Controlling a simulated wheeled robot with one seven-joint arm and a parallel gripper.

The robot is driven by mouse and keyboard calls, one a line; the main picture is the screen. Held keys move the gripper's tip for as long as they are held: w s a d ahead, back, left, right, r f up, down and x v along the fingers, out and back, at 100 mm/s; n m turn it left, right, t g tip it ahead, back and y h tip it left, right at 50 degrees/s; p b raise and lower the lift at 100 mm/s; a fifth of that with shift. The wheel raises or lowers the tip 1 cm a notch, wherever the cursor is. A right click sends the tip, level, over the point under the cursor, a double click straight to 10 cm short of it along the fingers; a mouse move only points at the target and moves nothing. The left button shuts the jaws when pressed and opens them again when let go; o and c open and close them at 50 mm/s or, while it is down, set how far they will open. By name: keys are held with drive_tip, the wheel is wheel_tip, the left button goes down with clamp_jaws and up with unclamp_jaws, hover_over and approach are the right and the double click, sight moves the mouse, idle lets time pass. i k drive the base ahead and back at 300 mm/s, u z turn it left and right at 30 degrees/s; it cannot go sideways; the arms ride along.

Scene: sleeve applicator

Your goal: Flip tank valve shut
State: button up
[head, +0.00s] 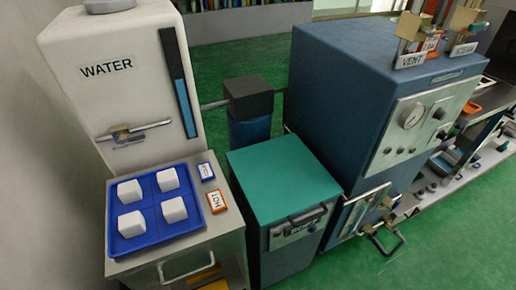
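The white tank labelled WATER (130,45) stands at the left. A valve with a brass body (121,133) is on its front, below the label. A grey bar (152,127) runs from the valve to the right, nearly level. I cannot tell whether this bar is the handle or a pipe, nor whether the valve is open or shut. A blue level strip (184,105) shows on the tank's right side. My gripper is not in view.
Below the valve, a blue tray (154,207) with several white blocks sits on a cart, beside a HOT tag (216,202). A teal-topped cabinet (285,170) and a large blue machine (355,75) stand to the right. Green floor (430,235) is open at lower right.

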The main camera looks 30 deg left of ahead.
sight(121, 140)
drive_tip(key=u, duration=2.05)
